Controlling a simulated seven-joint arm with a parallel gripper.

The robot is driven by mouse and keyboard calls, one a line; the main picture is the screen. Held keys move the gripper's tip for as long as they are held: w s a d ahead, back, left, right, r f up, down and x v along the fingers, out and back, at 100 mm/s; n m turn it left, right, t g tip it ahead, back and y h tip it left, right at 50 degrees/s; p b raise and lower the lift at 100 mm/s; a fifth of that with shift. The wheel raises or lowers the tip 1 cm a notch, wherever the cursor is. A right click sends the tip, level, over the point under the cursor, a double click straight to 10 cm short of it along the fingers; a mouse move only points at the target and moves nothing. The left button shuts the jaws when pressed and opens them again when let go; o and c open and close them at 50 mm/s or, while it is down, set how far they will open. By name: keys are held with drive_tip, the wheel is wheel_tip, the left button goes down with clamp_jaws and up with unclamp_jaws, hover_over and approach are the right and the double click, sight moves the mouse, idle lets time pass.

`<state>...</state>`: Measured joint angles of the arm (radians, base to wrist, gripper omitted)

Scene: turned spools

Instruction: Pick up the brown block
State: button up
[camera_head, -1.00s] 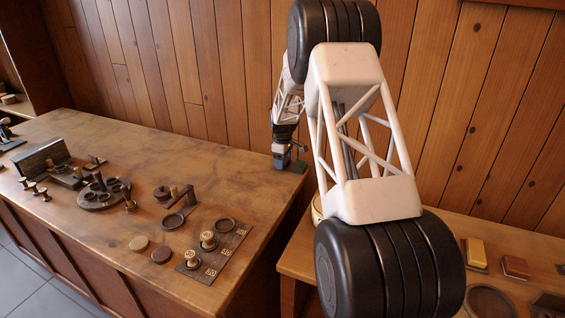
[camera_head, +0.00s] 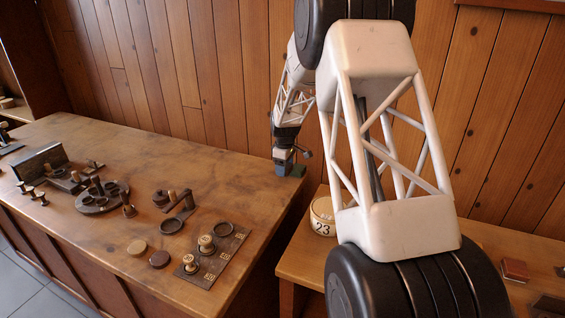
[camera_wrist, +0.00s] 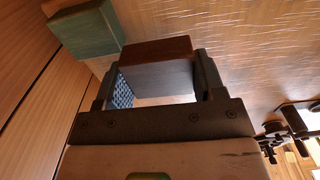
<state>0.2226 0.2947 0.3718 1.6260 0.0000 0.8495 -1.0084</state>
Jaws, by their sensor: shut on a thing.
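The brown block (camera_wrist: 157,52) sits between the two fingers of my gripper (camera_wrist: 162,78) in the wrist view, its dark side face toward the camera. The fingers are shut on it, with a blue textured pad showing on the left finger. In the head view my gripper (camera_head: 285,165) is small, at the far right corner of the large table. The brown block cannot be made out there. I cannot tell whether the block touches the table.
Turned pieces and a spool board (camera_head: 215,260) stand on the large table (camera_head: 130,145).

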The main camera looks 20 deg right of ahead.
drive_tip(key=shift+s+a+r, duration=0.15)
drive_tip(key=shift+s+a, duration=0.15)
drive_tip(key=shift+s, duration=0.95)
drive_tip(key=shift+s+a+r, duration=0.1)
drive_tip(key=shift+s+a, duration=0.15)
drive_tip(key=shift+s, duration=1)
drive_tip(key=shift+s+a+r, duration=0.15)
drive_tip(key=shift+s+a, duration=0.15)
drive_tip(key=shift+s, duration=0.95)
drive_tip(key=shift+d, duration=0.1)
